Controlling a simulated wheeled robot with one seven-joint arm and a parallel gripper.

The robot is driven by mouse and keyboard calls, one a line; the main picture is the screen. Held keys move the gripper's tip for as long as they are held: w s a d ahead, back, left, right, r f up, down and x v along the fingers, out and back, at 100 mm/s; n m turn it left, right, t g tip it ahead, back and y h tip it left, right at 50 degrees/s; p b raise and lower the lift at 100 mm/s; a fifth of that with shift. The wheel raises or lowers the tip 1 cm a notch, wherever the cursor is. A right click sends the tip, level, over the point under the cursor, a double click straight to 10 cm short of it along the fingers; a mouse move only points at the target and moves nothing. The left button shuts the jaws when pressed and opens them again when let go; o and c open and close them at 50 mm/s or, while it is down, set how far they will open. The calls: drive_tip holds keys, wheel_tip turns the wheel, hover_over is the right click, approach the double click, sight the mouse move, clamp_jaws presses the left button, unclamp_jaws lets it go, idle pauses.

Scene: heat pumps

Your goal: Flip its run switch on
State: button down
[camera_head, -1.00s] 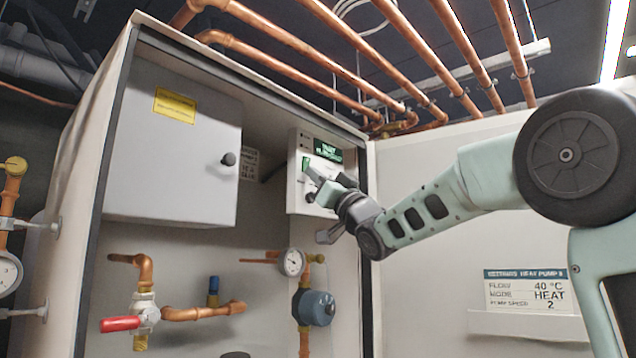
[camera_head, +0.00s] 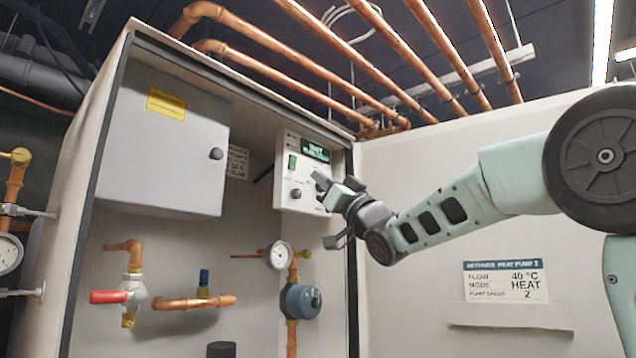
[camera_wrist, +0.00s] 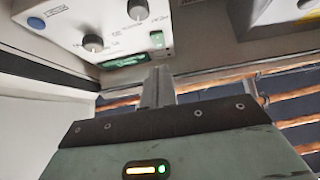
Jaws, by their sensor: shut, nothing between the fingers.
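The control panel (camera_head: 286,203) is a white box inside the open cabinet, with a green display (camera_head: 315,149) at its top. A small green rocker switch (camera_head: 292,162) sits left of the display; it also shows in the wrist view (camera_wrist: 157,39). I cannot tell which way it is tipped. My gripper (camera_head: 319,179) is shut and empty, in front of the panel, right of and below the switch in the head view. In the wrist view its fingers (camera_wrist: 158,84) point toward the panel, apart from the switch. Part of the panel's right side is hidden behind my gripper.
Panel knobs (camera_wrist: 93,43) and a blue button (camera_wrist: 36,23) are near the switch. A grey door box (camera_head: 165,140) stands left of the panel. Copper pipes (camera_head: 290,80) run overhead. A settings plate (camera_head: 506,281) reads flow 40 °C, mode HEAT, pump speed 2.

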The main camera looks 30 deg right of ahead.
drive_tip(key=w+f+b+v, duration=0.1)
drive_tip(key=b+v, duration=0.2)
drive_tip(key=v, duration=0.3)
drive_tip(key=shift+s+f+b, duration=0.2)
drive_tip(key=shift+b, duration=0.15)
drive_tip(key=shift+a, duration=0.15)
